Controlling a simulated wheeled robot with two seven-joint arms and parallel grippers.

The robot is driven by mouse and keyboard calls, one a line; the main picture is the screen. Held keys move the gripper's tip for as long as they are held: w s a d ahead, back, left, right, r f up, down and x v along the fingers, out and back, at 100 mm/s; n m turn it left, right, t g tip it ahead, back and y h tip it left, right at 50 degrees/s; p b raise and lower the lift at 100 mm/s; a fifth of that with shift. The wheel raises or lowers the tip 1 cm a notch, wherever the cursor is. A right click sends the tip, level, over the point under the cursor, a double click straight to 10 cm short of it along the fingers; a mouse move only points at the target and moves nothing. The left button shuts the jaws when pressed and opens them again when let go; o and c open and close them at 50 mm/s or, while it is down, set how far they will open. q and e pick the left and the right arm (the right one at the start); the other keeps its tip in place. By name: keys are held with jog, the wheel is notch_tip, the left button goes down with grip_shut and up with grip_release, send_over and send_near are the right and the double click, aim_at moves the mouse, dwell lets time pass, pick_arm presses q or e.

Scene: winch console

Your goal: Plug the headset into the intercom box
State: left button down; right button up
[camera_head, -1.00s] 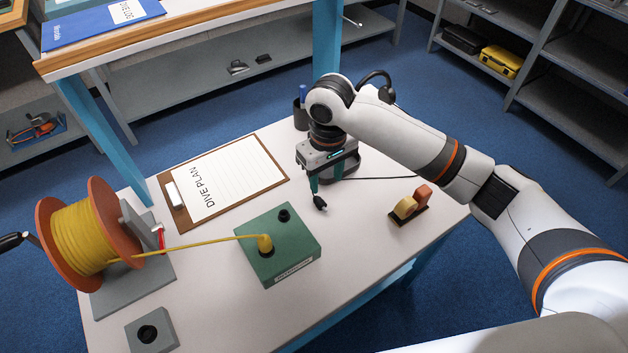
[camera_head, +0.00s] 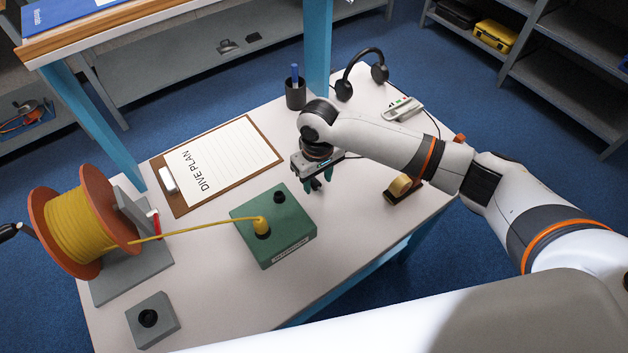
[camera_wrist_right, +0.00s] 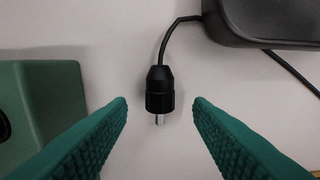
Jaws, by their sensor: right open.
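The green intercom box (camera_head: 290,240) sits mid-table. A yellow cable's plug (camera_head: 262,228) stands in its front socket; its rear socket (camera_head: 279,197) looks empty. The black headset (camera_head: 362,72) stands at the table's back right. A black plug with a metal tip (camera_wrist_right: 160,92) lies on the table, its cable running up in the wrist view. My right gripper (camera_head: 316,186) is open just right of the intercom box. Its green fingers (camera_wrist_right: 160,108) are on either side of the plug in the wrist view, apart from it. My left gripper is not in view.
A winch reel with yellow line (camera_head: 82,232) and a grey socket block (camera_head: 153,320) are at left. A clipboard (camera_head: 240,155) lies behind the box. A pen cup (camera_head: 296,95), a white handheld device (camera_head: 403,108) and a holder with a yellow piece (camera_head: 400,186) are nearby.

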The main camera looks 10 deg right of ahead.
jog(key=shift+f, duration=0.7)
grip_shut()
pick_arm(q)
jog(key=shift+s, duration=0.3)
pick_arm(e)
jog(key=shift+r, duration=0.15)
